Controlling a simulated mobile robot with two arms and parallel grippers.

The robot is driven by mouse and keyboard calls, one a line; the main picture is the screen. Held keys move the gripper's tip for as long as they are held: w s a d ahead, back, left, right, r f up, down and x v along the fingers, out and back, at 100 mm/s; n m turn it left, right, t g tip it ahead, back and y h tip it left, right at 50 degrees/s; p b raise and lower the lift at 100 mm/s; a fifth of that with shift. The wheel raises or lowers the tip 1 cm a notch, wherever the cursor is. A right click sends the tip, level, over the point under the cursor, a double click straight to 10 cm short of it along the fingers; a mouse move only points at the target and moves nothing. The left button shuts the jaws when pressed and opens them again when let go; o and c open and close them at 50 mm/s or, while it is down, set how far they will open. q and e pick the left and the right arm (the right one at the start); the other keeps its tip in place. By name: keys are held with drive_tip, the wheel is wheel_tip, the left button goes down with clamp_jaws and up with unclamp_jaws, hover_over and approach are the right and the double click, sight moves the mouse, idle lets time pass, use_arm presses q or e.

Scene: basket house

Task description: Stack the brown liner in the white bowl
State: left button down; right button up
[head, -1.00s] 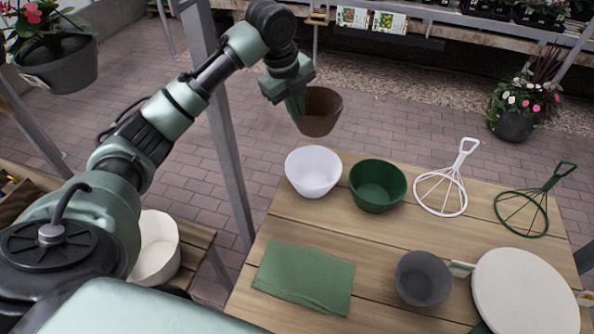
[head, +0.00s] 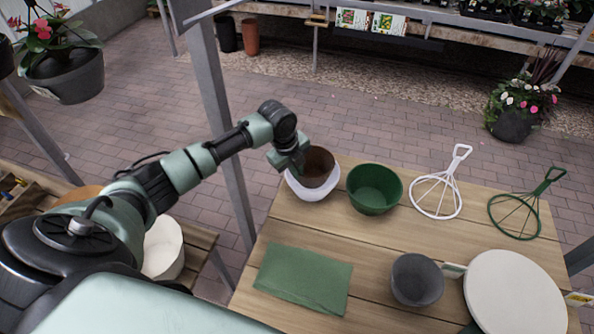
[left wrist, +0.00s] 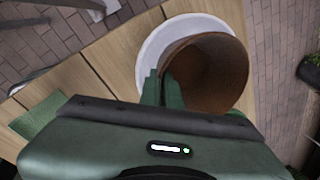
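The brown liner (head: 319,164) is in the mouth of the white bowl (head: 308,192) at the back left of the table. Its upper part stands above the bowl's rim, and its base is hidden. In the left wrist view the liner (left wrist: 222,72) looks tilted and off-centre, with the bowl's white rim (left wrist: 150,50) showing on its left. My left gripper (head: 300,165) is shut on the near-left wall of the liner; its green fingers also show in the left wrist view (left wrist: 162,90). I cannot tell whether the liner touches the bowl's bottom. My right gripper is not in view.
A green bowl (head: 375,187) stands close to the right of the white bowl. White (head: 437,195) and green (head: 517,213) wire hangers, a grey pot (head: 417,279), a round pale board (head: 515,295) and a green cloth (head: 303,278) are on the table (head: 370,245).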

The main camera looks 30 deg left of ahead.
use_arm(q)
drive_tip(key=shift+f, duration=0.3)
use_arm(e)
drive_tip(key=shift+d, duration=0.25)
use_arm(q)
drive_tip(key=shift+f, duration=0.1)
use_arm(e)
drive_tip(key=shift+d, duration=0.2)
use_arm(q)
drive_tip(key=shift+f+b, duration=0.3)
drive_tip(key=shift+f, duration=0.2)
drive_tip(key=c, duration=1.9)
unclamp_jaws()
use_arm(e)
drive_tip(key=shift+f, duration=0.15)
